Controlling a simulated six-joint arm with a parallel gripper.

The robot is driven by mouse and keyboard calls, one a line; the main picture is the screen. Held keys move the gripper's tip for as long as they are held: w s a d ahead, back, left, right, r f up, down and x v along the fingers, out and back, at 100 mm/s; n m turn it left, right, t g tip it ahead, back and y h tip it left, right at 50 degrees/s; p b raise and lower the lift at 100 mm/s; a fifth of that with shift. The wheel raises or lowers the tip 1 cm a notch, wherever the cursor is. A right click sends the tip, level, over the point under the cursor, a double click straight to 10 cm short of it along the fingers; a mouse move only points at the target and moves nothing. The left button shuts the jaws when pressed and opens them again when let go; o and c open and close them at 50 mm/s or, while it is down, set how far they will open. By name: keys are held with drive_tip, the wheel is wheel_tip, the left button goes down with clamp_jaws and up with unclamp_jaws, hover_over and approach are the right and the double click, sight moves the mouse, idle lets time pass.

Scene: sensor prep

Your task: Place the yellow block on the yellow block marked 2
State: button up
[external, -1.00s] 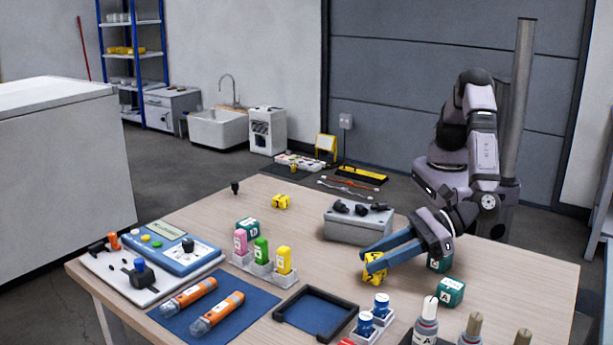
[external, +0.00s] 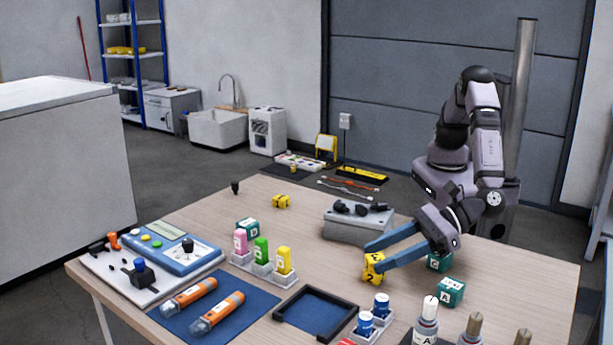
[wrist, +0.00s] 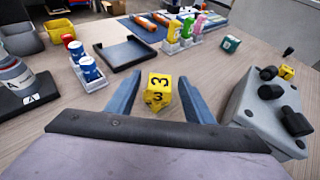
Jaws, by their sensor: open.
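My gripper (external: 392,253) is open, its blue fingers apart on either side of a yellow block (external: 373,268). The block rests on the table; its lower face reads 2 in the external view, while marks in the wrist view look like 3. It sits centred between the fingertips (wrist: 158,98) in the wrist view, with gaps on both sides. I cannot tell if it is one block or two stacked. Another yellow block (external: 281,201) lies on the far part of the table; its dark marks are too small to read. It also shows in the wrist view (wrist: 286,72).
A grey box with black knobs (external: 348,226) stands close behind my gripper. Green blocks (external: 450,292) are to the right. Bare table lies left of the grey box.

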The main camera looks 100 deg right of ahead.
drive_tip(key=v, duration=1)
drive_tip(key=shift+s, duration=0.35)
drive_tip(key=shift+r, duration=0.1)
